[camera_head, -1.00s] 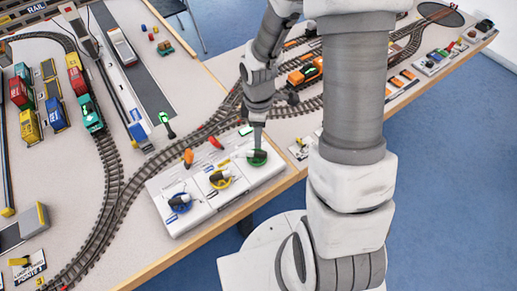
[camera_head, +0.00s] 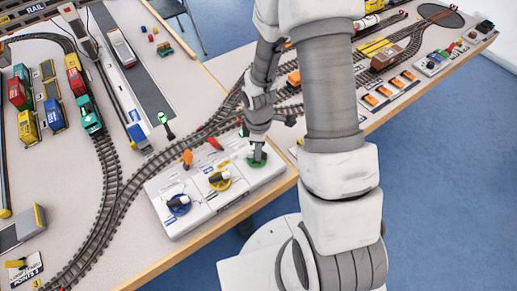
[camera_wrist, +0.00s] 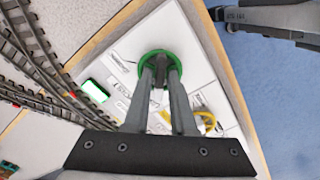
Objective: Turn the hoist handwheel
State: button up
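A white control box with three handwheels stands at the table's front edge in the head view: a blue wheel (camera_head: 179,204), a yellow wheel (camera_head: 219,180) and a green wheel (camera_head: 256,163). I cannot read which label says hoist. My gripper (camera_head: 257,153) is down at the green wheel, which also shows in the wrist view (camera_wrist: 151,55). There, my gripper's two fingers (camera_wrist: 160,72) reach over the wheel with a grey, handle-like part between them. I cannot tell whether they clamp it. The fingers hide part of the wheel.
The yellow wheel (camera_wrist: 207,120) lies close beside the fingers. The table ends just in front of the box.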

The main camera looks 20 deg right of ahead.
grip_shut()
jog(key=shift+m, duration=0.3)
jog(key=m+b, duration=0.1)
jog(key=m, duration=0.1)
jog(key=shift+s+f+m+b, duration=0.1)
jog(key=shift+m+b, duration=0.2)
jog(key=shift+m, duration=0.1)
jog(key=m+b, duration=0.1)
jog(key=m, duration=0.2)
jog(key=shift+a+m, duration=0.1)
jog(key=shift+m, duration=0.2)
jog(key=m+b, duration=0.1)
jog(key=m, duration=0.4)
jog(key=shift+a+b, duration=0.1)
jog(key=shift+b, duration=0.2)
jog(key=shift+m, duration=0.4)
jog(key=shift+o, duration=2.2)
grip_release()
jog(key=shift+s, duration=0.1)
